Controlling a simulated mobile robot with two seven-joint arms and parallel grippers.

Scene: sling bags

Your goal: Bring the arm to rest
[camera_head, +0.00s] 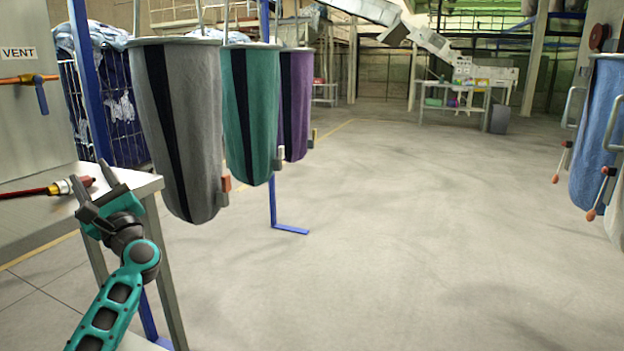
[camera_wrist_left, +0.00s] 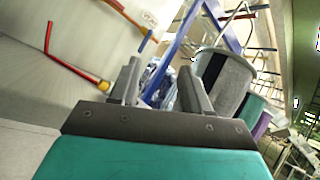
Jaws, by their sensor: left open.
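My left gripper (camera_head: 92,188) is open and empty in the head view, close to the front right corner of a pale table (camera_head: 30,222). In the left wrist view its two fingers (camera_wrist_left: 160,88) stand apart with nothing held between them. A red rod with a yellow and white end (camera_head: 40,190) lies on the table just left of the gripper, and it also shows in the left wrist view (camera_wrist_left: 70,65). I cannot tell whether a finger touches it. My right gripper is not in view.
A grey bag (camera_head: 195,120), a green bag (camera_head: 250,110) and a purple bag (camera_head: 296,100) hang right of the gripper, beside a blue post (camera_head: 90,80). A blue bag (camera_head: 595,140) hangs at far right. A wall panel with a blue-handled valve (camera_head: 41,95) is at left. The middle floor is clear.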

